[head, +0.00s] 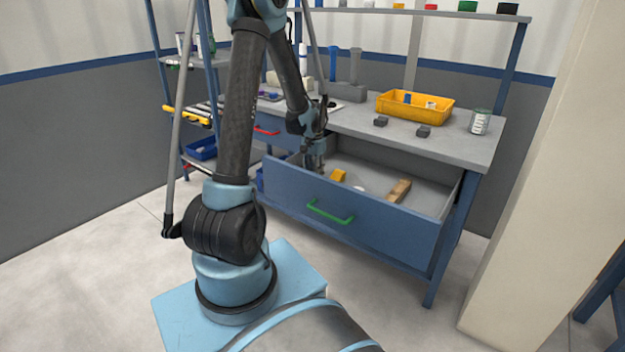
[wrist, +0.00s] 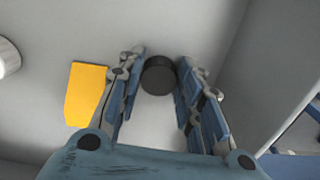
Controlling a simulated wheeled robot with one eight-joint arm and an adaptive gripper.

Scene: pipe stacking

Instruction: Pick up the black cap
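The black cap (wrist: 158,76) is a short dark round piece in the wrist view, inside the open drawer. It lies between the two fingers of my gripper (wrist: 160,72), close to both. The right finger looks very near or touching it, with a thin gap at the left, so the fingers look open around it. In the head view my gripper (head: 316,160) reaches down into the left part of the blue drawer (head: 345,215). The cap is hidden there by my gripper and the drawer front.
A yellow piece (wrist: 86,95) lies left of my gripper, with a white round thing (wrist: 8,58) beyond. A wooden block (head: 399,191) lies farther right in the drawer. The drawer wall (wrist: 265,75) is close on the right in the wrist view. A yellow bin (head: 415,113) stands on the worktop.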

